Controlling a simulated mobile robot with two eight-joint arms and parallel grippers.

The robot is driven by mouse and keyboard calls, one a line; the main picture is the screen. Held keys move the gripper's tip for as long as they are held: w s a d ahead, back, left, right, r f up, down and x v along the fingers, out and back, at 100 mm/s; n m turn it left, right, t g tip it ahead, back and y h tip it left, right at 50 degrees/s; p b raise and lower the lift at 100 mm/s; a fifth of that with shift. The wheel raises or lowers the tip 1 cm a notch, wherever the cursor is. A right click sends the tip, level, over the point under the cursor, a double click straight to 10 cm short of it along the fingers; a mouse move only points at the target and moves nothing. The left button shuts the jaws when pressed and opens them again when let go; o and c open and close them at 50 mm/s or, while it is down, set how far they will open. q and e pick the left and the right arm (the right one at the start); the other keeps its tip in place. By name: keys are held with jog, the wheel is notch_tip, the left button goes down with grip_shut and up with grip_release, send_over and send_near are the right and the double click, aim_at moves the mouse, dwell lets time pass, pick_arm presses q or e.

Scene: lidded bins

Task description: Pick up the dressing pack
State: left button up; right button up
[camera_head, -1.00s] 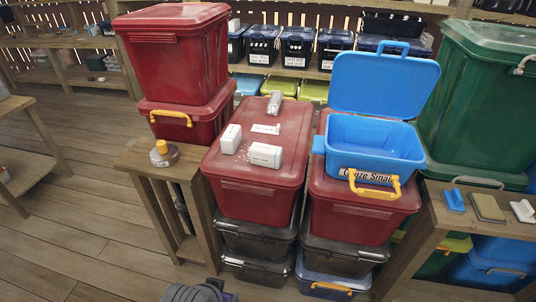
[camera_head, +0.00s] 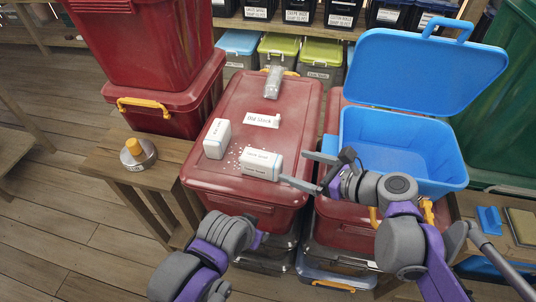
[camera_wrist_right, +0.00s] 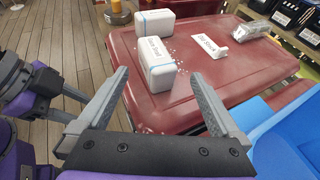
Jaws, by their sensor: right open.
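Two white boxes stand on the red bin lid (camera_head: 285,105): an upright one (camera_head: 217,138) at left and a nearer one (camera_head: 262,164) with printed text. They also show in the right wrist view, the nearer box (camera_wrist_right: 158,68) in front of the other (camera_wrist_right: 154,22). A grey, shiny pack (camera_head: 273,82) lies at the lid's back. The lettering is too small to tell which is the dressing pack. My right gripper (camera_head: 308,171) is open and empty, its fingers just right of the nearer box.
An "Old Stock" card (camera_head: 262,120) sits on the lid, with white crumbs near the boxes. An open blue bin (camera_head: 400,125) stands right of it, partly behind my right arm. A wooden stand (camera_head: 120,160) at left holds a yellow-knobbed weight (camera_head: 137,152).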

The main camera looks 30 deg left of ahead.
aim_at(263, 157)
jog(key=x, duration=1)
jog(key=shift+s+a+p, duration=0.2)
jog(key=shift+s+p, duration=0.1)
jog(key=shift+c, duration=0.3)
jog(key=c, duration=1.5)
